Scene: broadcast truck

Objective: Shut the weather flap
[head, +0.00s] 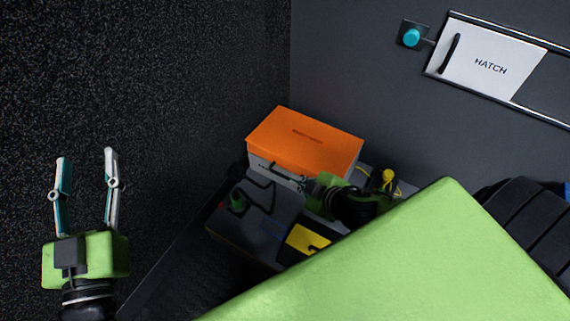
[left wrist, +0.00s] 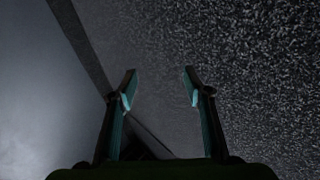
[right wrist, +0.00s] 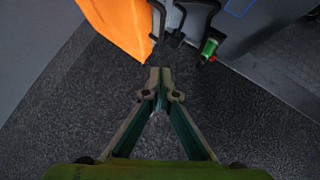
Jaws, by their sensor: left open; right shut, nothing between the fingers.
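The orange panel (head: 302,140), which looks like the weather flap, tops a grey box at the centre of the head view, with small dark lettering on it. Its orange face also shows at the top left of the right wrist view (right wrist: 122,24). I cannot tell whether it is fully shut. A dark bent handle or bracket (right wrist: 183,12) is beside it. My right gripper (right wrist: 160,76) is shut and empty, its tips just short of this handle. In the head view its fingers are mostly hidden. My left gripper (head: 84,155) is open and empty over dark floor, far left of the box.
A white panel marked HATCH (head: 490,65) sits in rails on the wall, near a teal knob (head: 411,38). A yellow item (head: 306,239), a green item (head: 237,201) and a yellow-topped part (head: 388,178) are around the box. My green arm link covers the lower right.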

